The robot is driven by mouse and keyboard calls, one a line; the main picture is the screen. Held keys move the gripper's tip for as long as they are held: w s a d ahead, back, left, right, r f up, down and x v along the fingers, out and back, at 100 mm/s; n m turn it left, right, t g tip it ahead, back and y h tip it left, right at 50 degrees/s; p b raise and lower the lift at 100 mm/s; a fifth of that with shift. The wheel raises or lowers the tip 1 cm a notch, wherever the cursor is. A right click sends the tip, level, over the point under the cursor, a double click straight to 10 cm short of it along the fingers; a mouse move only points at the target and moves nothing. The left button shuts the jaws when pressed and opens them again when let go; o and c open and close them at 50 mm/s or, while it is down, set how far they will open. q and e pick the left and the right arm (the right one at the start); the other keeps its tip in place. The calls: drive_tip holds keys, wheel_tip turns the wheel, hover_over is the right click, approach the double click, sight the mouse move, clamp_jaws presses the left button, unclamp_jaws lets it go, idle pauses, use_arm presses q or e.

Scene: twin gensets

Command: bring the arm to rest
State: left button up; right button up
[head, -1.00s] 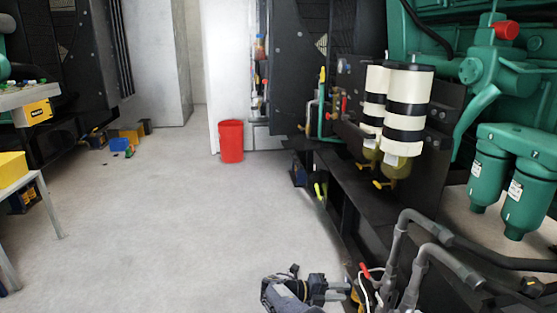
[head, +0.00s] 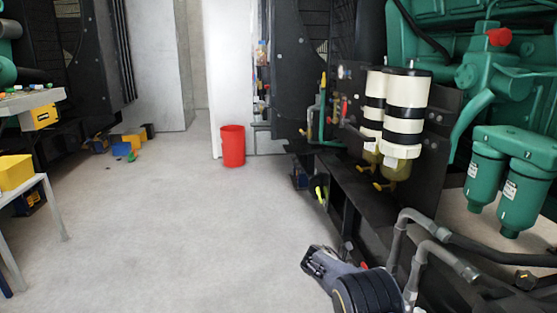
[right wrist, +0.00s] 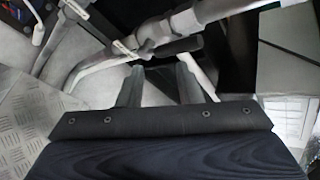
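My right arm shows at the bottom of the head view as a grey link with a thick black ribbed joint, right of centre. Its gripper cannot be made out there. In the right wrist view my right gripper (right wrist: 159,80) has its two grey fingers apart, with nothing visible between them. Pale pipes (right wrist: 165,35) pass just beyond the fingertips; whether they touch cannot be told. My left gripper and arm are not in view.
Grey bent pipes (head: 420,250) stand close right of my arm, below the green engine (head: 490,70) and cream-and-black filters (head: 406,115). A red bin (head: 232,147) stands farther back. A table (head: 50,200) is at left. The middle floor is clear.

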drive_tip(key=s+d+r+m+t+y, duration=0.1)
drive_tip(key=s+d+r+m+y, duration=0.1)
drive_tip(key=s+r+m+y, duration=0.5)
drive_tip(key=s+d+r+m+y, duration=0.1)
drive_tip(key=s+r+m+y, duration=0.35)
drive_tip(key=s+m, duration=0.6)
drive_tip(key=s+a+r+m+t+y, duration=0.1)
drive_tip(key=s+a+m+t+y, duration=0.15)
drive_tip(key=s+a+m, duration=0.55)
drive_tip(key=s+a+r+m+t+y, duration=0.1)
drive_tip(key=s+m+t, duration=0.4)
drive_tip(key=s, duration=0.7)
wheel_tip(320, 180, up, 32)
drive_tip(key=g+p, duration=0.1)
drive_tip(key=p, duration=3)
drive_tip(key=shift+a+f+m+g, duration=0.2)
drive_tip(key=shift+m+g, duration=0.15)
